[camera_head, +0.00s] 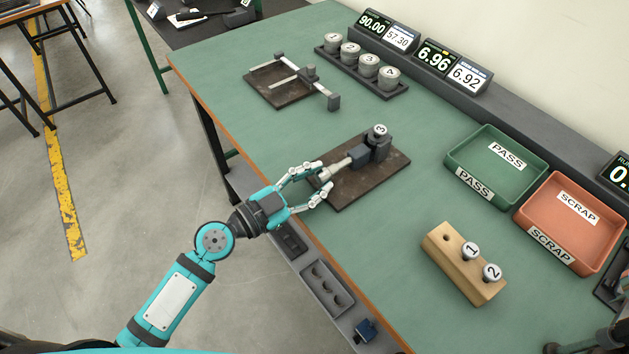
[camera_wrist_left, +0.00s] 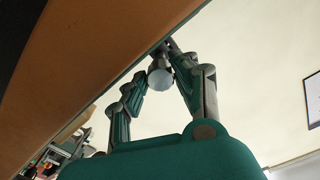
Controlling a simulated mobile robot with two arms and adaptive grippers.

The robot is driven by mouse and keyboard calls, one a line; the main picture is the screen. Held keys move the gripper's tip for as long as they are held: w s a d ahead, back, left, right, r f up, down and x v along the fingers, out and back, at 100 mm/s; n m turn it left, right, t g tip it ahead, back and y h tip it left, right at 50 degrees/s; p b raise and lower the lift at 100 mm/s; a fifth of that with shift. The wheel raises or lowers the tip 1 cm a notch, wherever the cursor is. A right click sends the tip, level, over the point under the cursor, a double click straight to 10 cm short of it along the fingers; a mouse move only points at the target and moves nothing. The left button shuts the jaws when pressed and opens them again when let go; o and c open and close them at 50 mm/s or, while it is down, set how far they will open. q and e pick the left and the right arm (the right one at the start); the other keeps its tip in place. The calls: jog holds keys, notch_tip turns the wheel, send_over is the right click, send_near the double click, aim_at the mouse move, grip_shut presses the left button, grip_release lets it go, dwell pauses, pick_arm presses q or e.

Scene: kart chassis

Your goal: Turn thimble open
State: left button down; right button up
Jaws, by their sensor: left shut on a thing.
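A micrometer stand with a dark base plate (camera_head: 365,192) sits on the green bench near its front edge. Its silver thimble (camera_head: 326,173) points toward my left arm. A weight-like part with a marked white top (camera_head: 380,131) sits upright at the far end of the micrometer. My left gripper (camera_head: 320,184) is shut on the thimble, one finger on each side. In the left wrist view the round thimble end (camera_wrist_left: 160,78) shows between the fingertips (camera_wrist_left: 166,72). My right gripper cannot be made out.
A second gauge fixture (camera_head: 280,86), a rack of marked parts (camera_head: 326,53) and displays (camera_head: 437,58) stand farther back. A green PASS tray (camera_head: 454,161), an orange SCRAP tray (camera_head: 607,232) and a wooden block (camera_head: 437,246) with two marked parts lie to the right.

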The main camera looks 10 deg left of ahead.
pick_arm(q)
jog(key=n+b, duration=0.1)
jog(key=n, duration=0.3)
dwell(0.3)
jog(key=c, duration=1.3)
grip_release()
jog(key=v, duration=1.2)
jog(key=shift+w, duration=0.1)
